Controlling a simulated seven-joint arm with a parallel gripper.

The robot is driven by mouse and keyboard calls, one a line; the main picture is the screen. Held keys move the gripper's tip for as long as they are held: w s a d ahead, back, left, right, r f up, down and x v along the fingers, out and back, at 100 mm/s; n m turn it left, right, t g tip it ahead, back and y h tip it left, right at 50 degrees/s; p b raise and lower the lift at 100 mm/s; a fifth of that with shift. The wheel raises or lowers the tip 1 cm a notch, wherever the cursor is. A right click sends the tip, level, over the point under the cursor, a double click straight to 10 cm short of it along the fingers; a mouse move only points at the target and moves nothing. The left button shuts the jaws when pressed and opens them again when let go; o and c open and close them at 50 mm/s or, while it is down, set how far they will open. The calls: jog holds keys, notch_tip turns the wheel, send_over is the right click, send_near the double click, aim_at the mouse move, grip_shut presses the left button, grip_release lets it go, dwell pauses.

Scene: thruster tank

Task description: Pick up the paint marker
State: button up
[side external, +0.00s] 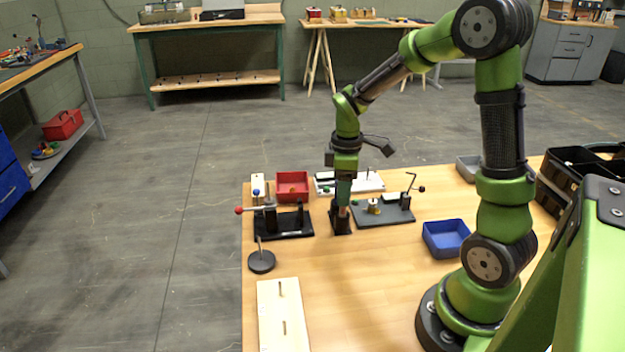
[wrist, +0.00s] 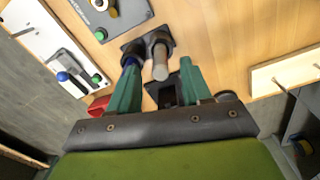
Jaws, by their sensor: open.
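In the wrist view my gripper (wrist: 158,66) is open, with its two green fingers spread. A grey-tipped cylinder (wrist: 161,68) shows between the fingertips, apart from the right one; it may be the paint marker, but I cannot be sure. It stands at a dark holder (wrist: 149,42) on the table. A blue piece (wrist: 130,62) shows behind the left fingertip, partly hidden. In the side view my gripper (side external: 343,205) points down at a black holder (side external: 340,222). The fingers cover most of what stands there.
A black fixture with a red knob (side external: 285,224) stands left of my gripper, and a grey plate fixture (side external: 385,211) right of it. A red bin (side external: 292,186) is behind, a blue bin (side external: 446,238) to the right. A pegged wooden board (side external: 282,315) lies in front.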

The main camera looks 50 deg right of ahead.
aim_at(343, 211)
jog(key=shift+f, duration=1.95)
grip_shut()
